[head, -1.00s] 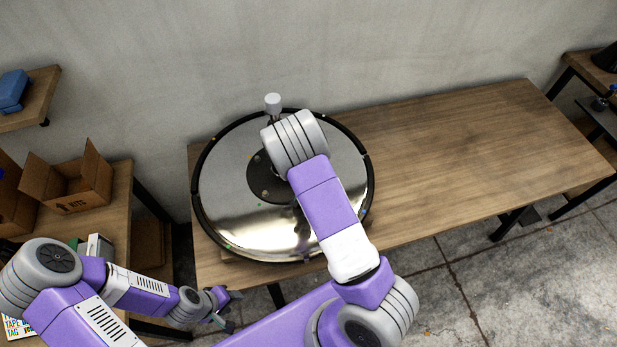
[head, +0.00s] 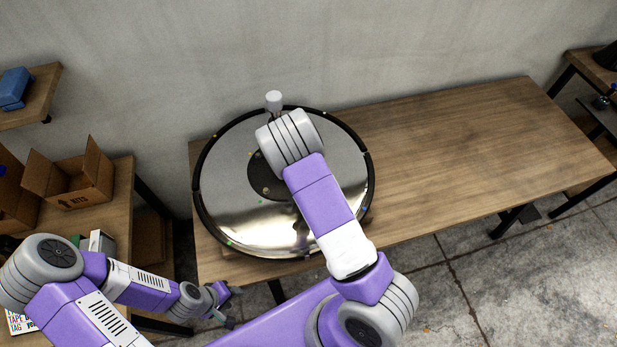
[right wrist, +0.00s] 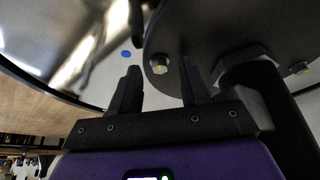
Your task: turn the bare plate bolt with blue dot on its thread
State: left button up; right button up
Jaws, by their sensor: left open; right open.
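A round dark plate (head: 258,184) sits at the middle of a large shiny disc (head: 228,218) with a black rim. In the right wrist view the dark plate (right wrist: 215,30) carries a bolt head with a yellow dot (right wrist: 159,65), and another yellow-marked bolt (right wrist: 299,68) at the right. A blue dot (right wrist: 126,54) shows on the shiny surface just left of the plate; I cannot tell a thread there. My right gripper (right wrist: 158,68) is open, its fingertips either side of the near yellow-dotted bolt, contact unclear. My left gripper (head: 234,307) is open and empty, below the disc.
The disc rests on a wooden table (head: 450,150), whose right part is clear. A large hex nut (right wrist: 245,66) stands right of my right fingers. A grey knob (head: 273,100) rises behind the disc. Cardboard boxes (head: 75,180) stand on a side table at left.

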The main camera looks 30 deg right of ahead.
jog(key=p+v, duration=0.1)
jog(key=v, duration=0.6)
jog(key=shift+r, duration=0.3)
jog(key=shift+s, duration=0.15)
